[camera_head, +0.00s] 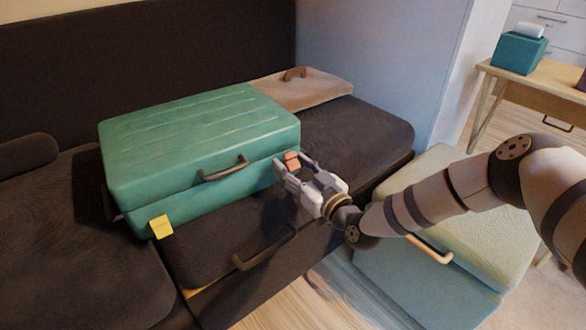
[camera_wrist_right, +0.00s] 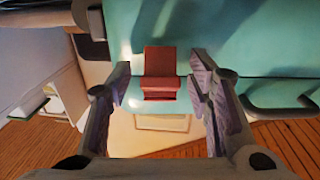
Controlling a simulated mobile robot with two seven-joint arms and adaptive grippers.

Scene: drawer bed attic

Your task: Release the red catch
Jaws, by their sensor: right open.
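The red catch (camera_head: 292,160) sits on the front face of the green suitcase (camera_head: 205,125), near its right end. The suitcase lies flat and closed on the dark sofa. My right gripper (camera_head: 292,168) is open at the catch, with a finger on either side of it. In the right wrist view the red catch (camera_wrist_right: 160,75) shows between the two open fingers (camera_wrist_right: 160,84), with a gap visible on both sides. My left gripper is not in view.
The suitcase has a dark handle (camera_head: 224,169) and a yellow tag (camera_head: 161,227) on its front. A tan case (camera_head: 300,88) lies behind it. A pale green case (camera_head: 440,240) stands beneath my right arm. A wooden table (camera_head: 540,82) with a teal tissue box (camera_head: 518,53) is at the right.

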